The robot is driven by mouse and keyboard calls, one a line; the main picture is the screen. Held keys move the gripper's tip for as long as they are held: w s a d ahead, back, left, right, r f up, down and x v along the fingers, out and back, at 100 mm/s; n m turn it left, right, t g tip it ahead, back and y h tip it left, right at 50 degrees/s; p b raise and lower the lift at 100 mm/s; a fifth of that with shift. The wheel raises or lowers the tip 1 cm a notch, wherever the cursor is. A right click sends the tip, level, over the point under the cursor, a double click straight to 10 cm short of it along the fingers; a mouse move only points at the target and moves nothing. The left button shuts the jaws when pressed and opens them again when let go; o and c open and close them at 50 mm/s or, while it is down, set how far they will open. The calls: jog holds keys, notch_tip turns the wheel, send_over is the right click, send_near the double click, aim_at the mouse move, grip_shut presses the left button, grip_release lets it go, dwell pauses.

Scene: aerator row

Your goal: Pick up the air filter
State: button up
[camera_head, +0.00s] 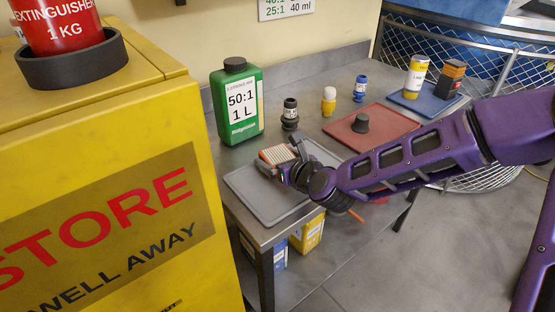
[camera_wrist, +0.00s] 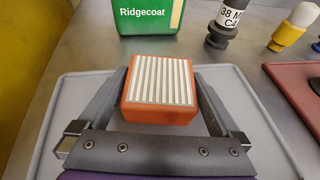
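The air filter is an orange block with a white pleated top; it shows in the wrist view (camera_wrist: 160,92) and in the head view (camera_head: 277,155). My gripper (camera_wrist: 160,75) has one finger on each side of it, and the filter lies between the fingertips. The fingers look very close to its sides, but I cannot tell whether they press on it. In the head view my gripper (camera_head: 281,158) reaches in from the right over the grey tray (camera_head: 264,205). The filter is over the tray's back left part; whether it touches the tray is hidden.
A green bottle (camera_head: 236,102) stands behind the tray, with a dark labelled part (camera_head: 290,114) beside it. A red mat (camera_head: 390,124) with a dark knob (camera_head: 361,123) lies to the right. A yellow cabinet (camera_head: 100,180) stands close on the left.

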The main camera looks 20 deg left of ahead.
jog(key=c, duration=0.9)
jog(key=shift+c, duration=0.2)
jog(key=shift+r, duration=0.1)
